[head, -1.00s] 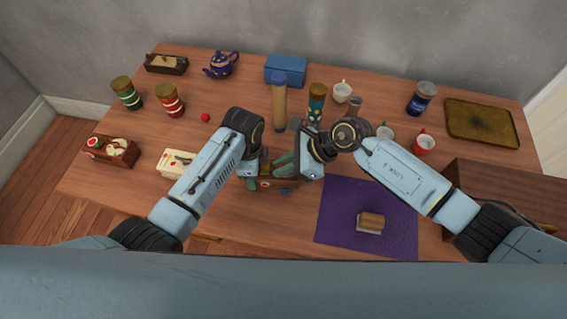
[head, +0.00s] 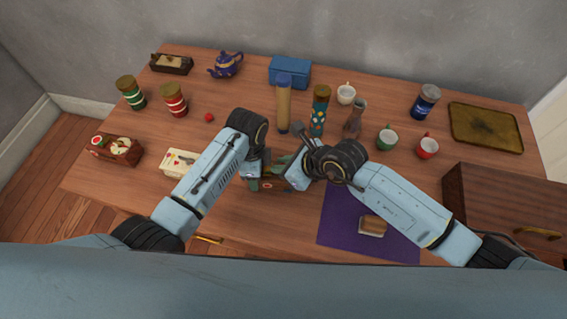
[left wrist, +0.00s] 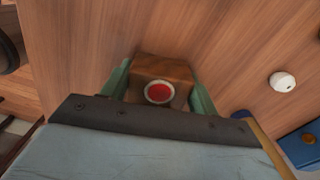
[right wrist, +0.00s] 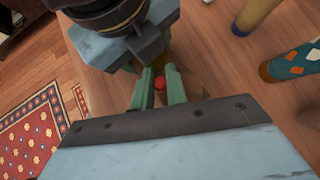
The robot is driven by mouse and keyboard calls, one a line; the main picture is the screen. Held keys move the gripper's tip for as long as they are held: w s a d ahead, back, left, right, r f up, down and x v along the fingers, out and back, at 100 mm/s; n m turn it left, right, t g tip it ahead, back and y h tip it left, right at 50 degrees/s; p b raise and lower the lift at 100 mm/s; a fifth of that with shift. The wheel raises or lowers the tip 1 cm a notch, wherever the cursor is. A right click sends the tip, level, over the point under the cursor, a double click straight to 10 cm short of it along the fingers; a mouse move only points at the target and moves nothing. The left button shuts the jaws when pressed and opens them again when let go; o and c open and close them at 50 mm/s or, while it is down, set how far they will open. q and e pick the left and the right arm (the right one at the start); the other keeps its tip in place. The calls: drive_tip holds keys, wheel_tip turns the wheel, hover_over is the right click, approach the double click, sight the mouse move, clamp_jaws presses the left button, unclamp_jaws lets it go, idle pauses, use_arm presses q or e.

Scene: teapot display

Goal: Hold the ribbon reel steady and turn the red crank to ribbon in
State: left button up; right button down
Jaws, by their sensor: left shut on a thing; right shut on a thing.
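The ribbon reel (head: 262,186) is a small brown wooden block near the front middle of the table, mostly hidden by my grippers in the head view. In the left wrist view the reel (left wrist: 165,68) sits between the green fingers of my left gripper (left wrist: 158,88), which is shut on it; a red disc with a pale rim shows on its near face. My right gripper (right wrist: 159,78) is shut on the red crank (right wrist: 160,83), whose round red end shows between its green fingertips. The two grippers are close together. I see no ribbon clearly.
A purple mat (head: 345,226) with a small brown-and-white item (head: 372,226) lies to the right. A tall tan bottle (head: 284,105), a patterned bottle (head: 319,112) and a vase (head: 355,118) stand just behind the grippers. A wooden cabinet (head: 505,200) is at the right.

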idle(0.4)
drive_tip(key=c, duration=1.4)
unclamp_jaws()
drive_tip(key=v, duration=1.2)
